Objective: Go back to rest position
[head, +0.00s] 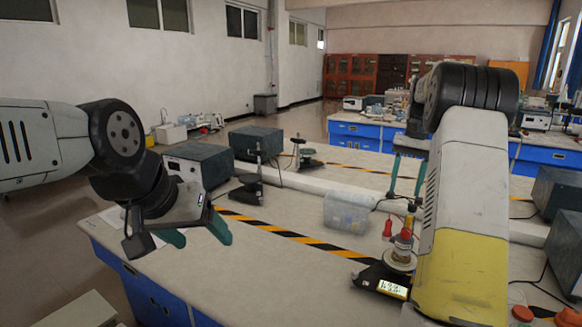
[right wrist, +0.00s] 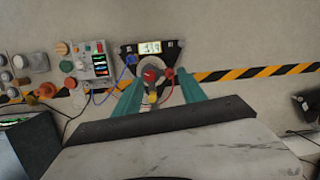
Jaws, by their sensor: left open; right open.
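My left gripper (head: 197,235) is open and empty over the left front part of the workbench (head: 265,265), its two green fingers spread apart. My right arm reaches over the bench from the right. My right gripper (head: 404,197) shows partly behind and above a small meter-like device (head: 393,288) with red terminals. In the right wrist view its green fingers (right wrist: 158,78) are open, one on each side of the device's round part (right wrist: 151,76). I cannot tell how high above it they are. Nothing is held.
A clear plastic box (head: 347,212) and dark instrument boxes (head: 197,168) stand on the bench. A yellow-black stripe (head: 290,235) crosses it. In the right wrist view a board with wires (right wrist: 92,62) and several knobs lie to the left. The bench's front middle is clear.

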